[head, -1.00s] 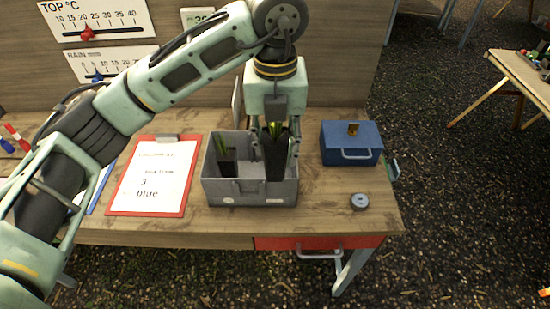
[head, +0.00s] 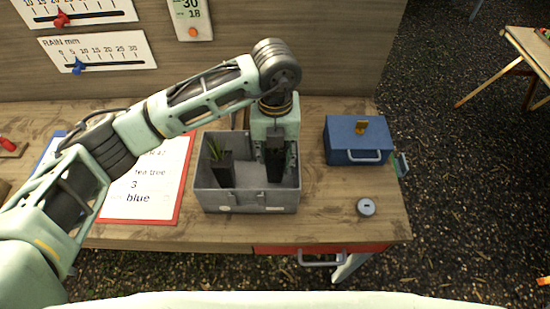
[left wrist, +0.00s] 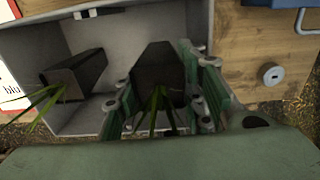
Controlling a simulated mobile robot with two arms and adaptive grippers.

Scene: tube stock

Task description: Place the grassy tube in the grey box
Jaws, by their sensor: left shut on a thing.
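The grey box (head: 245,200) stands open on the wooden table. A dark tube with grassy leaves (head: 222,168) stands inside at its left side; it also shows in the left wrist view (left wrist: 78,75). My left gripper (head: 275,165) reaches down into the right side of the box. It is shut on a second dark tube (head: 274,163), whose green leaves show between the fingers in the left wrist view (left wrist: 158,68). I cannot tell whether this held tube touches the box floor. My right gripper is not in view.
A blue box with a handle (head: 352,140) is right of the grey box, with a small round grey object (head: 366,207) in front of it. A red clipboard (head: 150,180) lies to the left. A panel with gauges stands behind.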

